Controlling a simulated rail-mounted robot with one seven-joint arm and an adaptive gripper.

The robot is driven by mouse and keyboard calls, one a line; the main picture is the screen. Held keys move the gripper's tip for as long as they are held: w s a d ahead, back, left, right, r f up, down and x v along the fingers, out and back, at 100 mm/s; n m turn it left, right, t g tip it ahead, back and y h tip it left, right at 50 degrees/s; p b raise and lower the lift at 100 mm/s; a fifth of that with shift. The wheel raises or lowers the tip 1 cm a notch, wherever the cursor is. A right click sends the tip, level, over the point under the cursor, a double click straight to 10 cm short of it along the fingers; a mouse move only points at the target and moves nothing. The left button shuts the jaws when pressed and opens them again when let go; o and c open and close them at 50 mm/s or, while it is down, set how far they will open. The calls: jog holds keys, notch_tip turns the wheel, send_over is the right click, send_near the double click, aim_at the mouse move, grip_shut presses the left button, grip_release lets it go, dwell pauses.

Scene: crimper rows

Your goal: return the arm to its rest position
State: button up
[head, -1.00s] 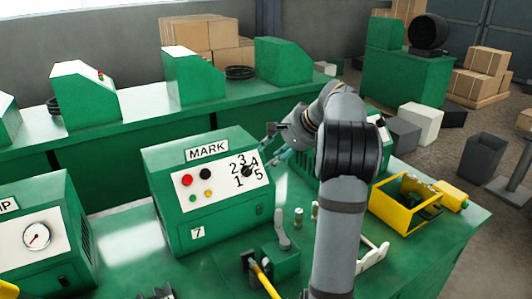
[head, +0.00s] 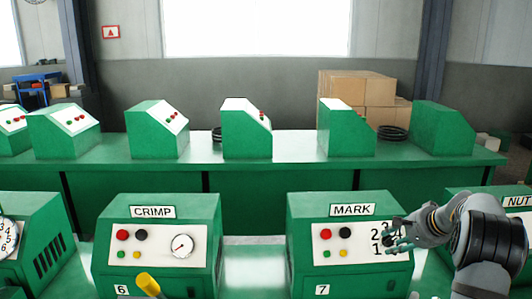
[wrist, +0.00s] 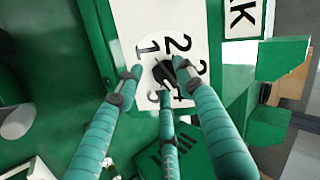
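My gripper (head: 397,244) is at the right side of the green MARK machine (head: 318,266), in front of its numbered dial. In the wrist view, my gripper (wrist: 160,82) shows teal fingers spread apart, with tips around the dial's black knob (wrist: 168,70). The white dial plate (wrist: 128,22) carries dark numbers. The fingers look open, with gaps between them and the knob; whether any tip touches it I cannot tell. In the head view, the fingers partly hide the dial.
The CRIMP machine (head: 152,261) with a gauge stands left of the MARK machine, and the NUT machine (head: 516,200) right of it, partly behind my arm. A rear bench (head: 287,166) bears several green machines. Cardboard boxes (head: 365,97) stand behind it.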

jog(key=shift+s+d+r+n+p, duration=0.1)
jog(key=shift+r+n+p, duration=0.2)
jog(key=shift+n, duration=0.1)
jog(key=shift+f+b, duration=0.15)
jog(key=shift+b, duration=0.2)
